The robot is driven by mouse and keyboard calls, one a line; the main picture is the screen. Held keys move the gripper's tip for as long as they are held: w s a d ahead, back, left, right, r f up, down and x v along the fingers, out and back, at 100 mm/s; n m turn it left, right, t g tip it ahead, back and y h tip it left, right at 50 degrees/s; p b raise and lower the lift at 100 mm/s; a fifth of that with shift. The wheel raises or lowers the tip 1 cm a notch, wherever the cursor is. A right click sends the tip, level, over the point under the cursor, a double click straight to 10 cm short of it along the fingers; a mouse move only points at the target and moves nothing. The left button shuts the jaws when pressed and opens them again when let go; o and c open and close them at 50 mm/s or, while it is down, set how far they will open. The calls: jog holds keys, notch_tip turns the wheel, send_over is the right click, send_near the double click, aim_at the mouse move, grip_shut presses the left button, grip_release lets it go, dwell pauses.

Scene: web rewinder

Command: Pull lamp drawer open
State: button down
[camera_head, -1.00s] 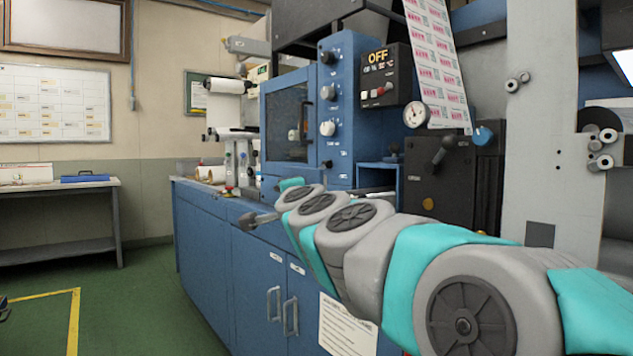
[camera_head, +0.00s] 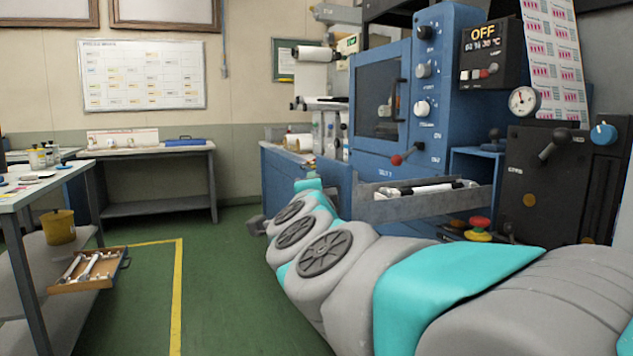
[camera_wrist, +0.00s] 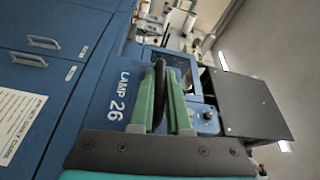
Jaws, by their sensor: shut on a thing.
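The lamp drawer shows in the head view as a long grey tray (camera_head: 425,206) standing out from the blue machine, with a pale lamp tube (camera_head: 425,188) lying in it. In the wrist view its blue front (camera_wrist: 108,98) carries the label LAMP 26. My gripper (camera_wrist: 161,75) is at this front, its two green fingers shut on the dark bar handle (camera_wrist: 158,100) between them. In the head view my arm covers the area below the tray, and the grip on the handle cannot be seen there.
A red knob (camera_head: 480,223) sits close behind my arm. At left are a table (camera_head: 35,190) and a wooden tray (camera_head: 90,272). The green floor between is clear.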

jog(key=c, duration=0.9)
grip_release()
jog(key=shift+s+a+f, duration=0.1)
jog(key=shift+s+f, duration=0.05)
jog(key=shift+s, duration=1.8)
jog(key=shift+s+a+f, duration=0.1)
jog(key=shift+s+f, duration=0.05)
jog(key=shift+s, duration=1.75)
